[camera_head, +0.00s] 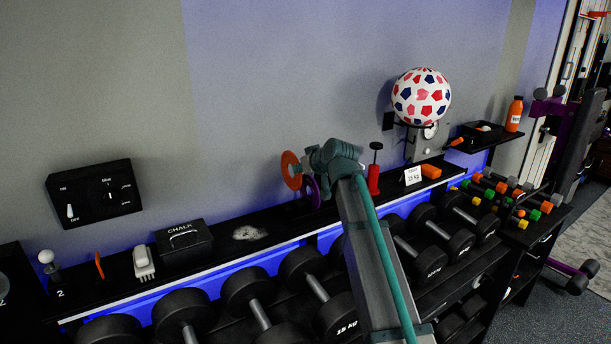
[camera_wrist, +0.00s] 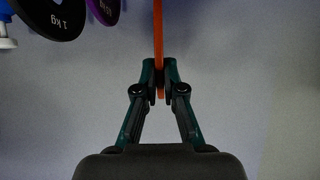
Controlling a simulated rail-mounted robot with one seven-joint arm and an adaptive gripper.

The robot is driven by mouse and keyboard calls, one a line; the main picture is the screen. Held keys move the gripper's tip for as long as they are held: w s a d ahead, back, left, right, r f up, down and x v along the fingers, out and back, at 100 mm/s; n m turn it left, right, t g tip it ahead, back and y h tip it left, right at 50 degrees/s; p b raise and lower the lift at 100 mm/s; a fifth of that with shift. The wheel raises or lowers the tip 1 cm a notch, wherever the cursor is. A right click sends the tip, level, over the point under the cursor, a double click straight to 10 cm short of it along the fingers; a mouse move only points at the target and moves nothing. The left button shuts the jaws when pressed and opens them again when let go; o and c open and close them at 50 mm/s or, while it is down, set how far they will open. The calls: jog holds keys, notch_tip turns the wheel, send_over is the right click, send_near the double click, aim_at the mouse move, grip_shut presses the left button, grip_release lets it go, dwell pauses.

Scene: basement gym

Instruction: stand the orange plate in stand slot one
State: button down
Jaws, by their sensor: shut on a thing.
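The orange plate (camera_head: 291,170) is a disc with a hole, held up beside the wall above the long shelf. In the wrist view the orange plate (camera_wrist: 158,35) shows edge-on, as a thin strip between the fingertips. My gripper (camera_wrist: 160,84) is shut on its edge; in the head view my gripper (camera_head: 304,163) is partly hidden by its own wrist. A purple plate (camera_head: 312,192) stands just below and right of it. In the wrist view the purple plate (camera_wrist: 104,8) is beside a black 1 kg plate (camera_wrist: 55,14). I cannot make out the stand or slot one.
A black chalk box (camera_head: 184,240), a white brush (camera_head: 144,263) and a thin orange item (camera_head: 99,265) are on the shelf at left. A red pump-like item (camera_head: 374,175) stands to the right. Dumbbells (camera_head: 250,296) fill the rack below. A patterned ball (camera_head: 421,97) sits on a wall holder.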

dwell(0.4)
notch_tip(320, 180, down, 10)
jog(key=b, duration=0.6)
jog(key=shift+r, duration=0.25)
dwell(0.4)
jog(key=c, duration=1.2)
grip_release()
jog(key=shift+s+d+f, duration=0.1)
jog(key=v, duration=1.2)
